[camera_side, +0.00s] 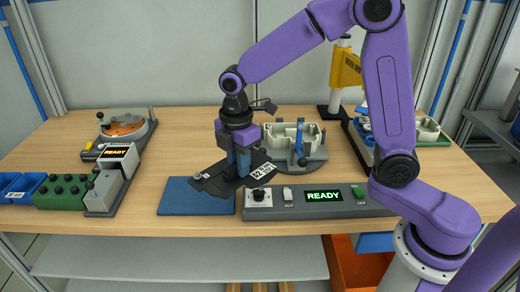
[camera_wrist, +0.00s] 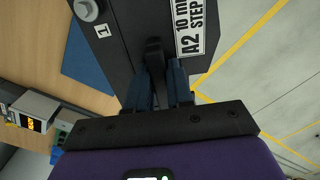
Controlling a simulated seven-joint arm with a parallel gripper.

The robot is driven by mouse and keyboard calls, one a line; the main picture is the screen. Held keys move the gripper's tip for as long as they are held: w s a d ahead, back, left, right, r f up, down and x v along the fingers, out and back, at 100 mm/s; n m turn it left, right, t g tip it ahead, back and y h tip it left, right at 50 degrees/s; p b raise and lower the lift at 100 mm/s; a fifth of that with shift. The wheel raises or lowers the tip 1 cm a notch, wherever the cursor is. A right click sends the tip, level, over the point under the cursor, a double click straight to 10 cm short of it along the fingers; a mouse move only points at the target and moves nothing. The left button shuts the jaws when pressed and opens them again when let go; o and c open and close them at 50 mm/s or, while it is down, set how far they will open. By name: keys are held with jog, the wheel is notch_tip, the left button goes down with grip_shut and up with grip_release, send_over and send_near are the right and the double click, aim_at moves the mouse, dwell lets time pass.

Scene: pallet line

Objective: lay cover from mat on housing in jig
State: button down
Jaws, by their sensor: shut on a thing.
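My gripper (camera_side: 240,168) is shut on a dark grey plate (camera_side: 216,184), which looks like the cover. In the wrist view the blue fingers (camera_wrist: 158,90) pinch a dark upright grip on the plate (camera_wrist: 120,45). The pale, open-topped housing (camera_side: 284,134) sits in the grey jig (camera_side: 312,158), right of and behind my gripper. Part of the jig is hidden.
A control box (camera_side: 350,207) with a green READY display stands at the front, close to the plate's right end. A blue lever stands at the jig.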

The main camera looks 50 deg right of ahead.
aim_at(295, 124)
notch_tip(295, 124, up, 7)
jog(key=shift+f, duration=0.1)
jog(key=shift+w+d, duration=0.4)
jog(key=shift+d, duration=0.1)
jog(key=w+d+m, duration=0.3)
jog(key=d, duration=0.8)
jog(key=w+d+m, duration=0.3)
jog(key=d, duration=0.9)
jog(key=w+d+m, duration=0.3)
jog(key=d, duration=0.8)
jog(key=shift+w+f, duration=0.2)
jog(key=shift+f, duration=7.25)
jog(key=shift+f, duration=0.15)
jog(key=c, duration=1)
grip_release()
